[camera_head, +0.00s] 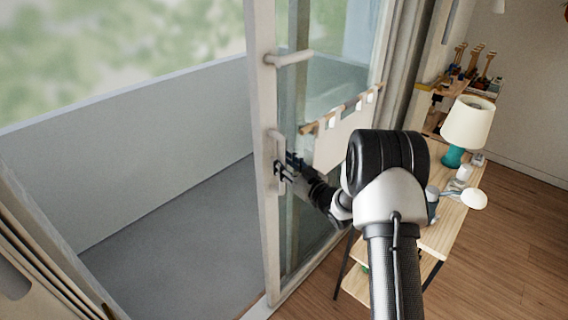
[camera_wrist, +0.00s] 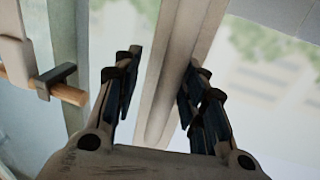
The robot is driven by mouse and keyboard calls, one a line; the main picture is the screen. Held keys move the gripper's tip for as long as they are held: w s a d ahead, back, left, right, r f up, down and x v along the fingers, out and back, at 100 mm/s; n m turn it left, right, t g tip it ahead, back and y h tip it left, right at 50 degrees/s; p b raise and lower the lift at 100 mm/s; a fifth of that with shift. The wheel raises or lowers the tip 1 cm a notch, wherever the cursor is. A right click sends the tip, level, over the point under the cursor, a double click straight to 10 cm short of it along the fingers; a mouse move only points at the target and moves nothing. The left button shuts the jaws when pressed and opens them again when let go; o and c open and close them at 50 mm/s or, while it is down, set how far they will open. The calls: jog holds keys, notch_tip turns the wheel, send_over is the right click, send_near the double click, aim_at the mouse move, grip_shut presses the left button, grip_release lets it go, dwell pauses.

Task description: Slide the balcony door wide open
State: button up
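The balcony door (camera_head: 265,230) is a glass panel in a pale frame. In the head view a wide gap lies to its left, with the balcony floor beyond. A pale upright handle plate (camera_head: 276,150) sits on the door's leading upright. My gripper (camera_head: 284,168) is at this plate, and its dark fingers hide part of it. In the wrist view my gripper (camera_wrist: 160,85) has its fingers spread apart. A pale upright of the door (camera_wrist: 165,75) shows between and beyond them. I cannot tell whether the fingers touch it.
A pale bar (camera_head: 290,58) sticks out from the door frame higher up. A wooden rail (camera_head: 345,107) with a hanging white cloth is close to my arm. A wooden table (camera_head: 447,232) with a teal lamp (camera_head: 467,125) stands to the right. Wooden floor (camera_head: 500,260) is clear at the far right.

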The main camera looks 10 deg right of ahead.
jog(key=v, duration=1.1)
jog(key=shift+s, duration=0.25)
jog(key=shift+d, duration=0.1)
notch_tip(320, 180, up, 7)
jog(key=g+h, duration=0.2)
jog(key=h, duration=0.3)
jog(key=s+r+m+g+h, duration=0.3)
jog(key=s+r, duration=0.2)
jog(key=s, duration=0.3)
jog(key=s+a+g, duration=0.3)
jog(key=s+a, duration=0.1)
jog(key=s, duration=1)
jog(key=s+a+m+g+y, duration=0.1)
jog(key=s+a+g, duration=0.3)
jog(key=s, duration=1)
jog(key=shift+s+a+f+m, duration=0.25)
jog(key=shift+s+f+m, duration=0.05)
